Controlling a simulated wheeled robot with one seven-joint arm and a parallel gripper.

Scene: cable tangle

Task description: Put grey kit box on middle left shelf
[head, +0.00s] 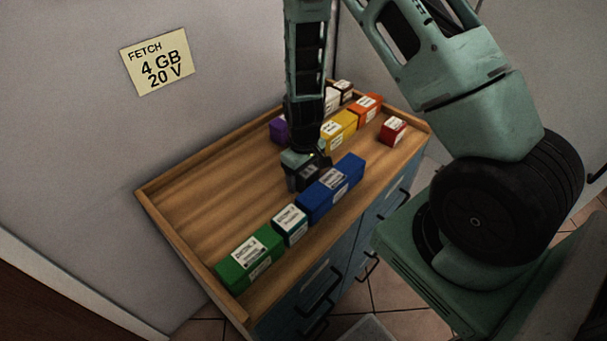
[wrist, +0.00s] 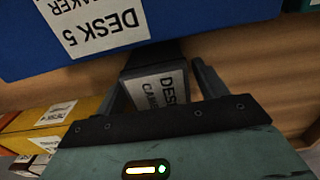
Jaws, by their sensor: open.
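A dark grey box (wrist: 150,58) with a white label shows in the wrist view between the fingers of my gripper (wrist: 162,82). The label reads in part "DESK" and "CAME". My gripper is open, one finger on each side of the box; I cannot tell whether they touch it. In the head view my gripper (head: 305,176) points down over the wooden top, just behind the long blue box, and mostly hides the grey box. No shelf is in view.
The rimmed wooden top (head: 190,205) holds a blue box (head: 332,188) close beside the gripper, a teal box (head: 290,225), a green box (head: 250,258), yellow (head: 338,130), orange (head: 366,110), red (head: 392,130) and purple (head: 279,130) boxes. Its left part is bare. A wall note reads "FETCH 4 GB 20 V".

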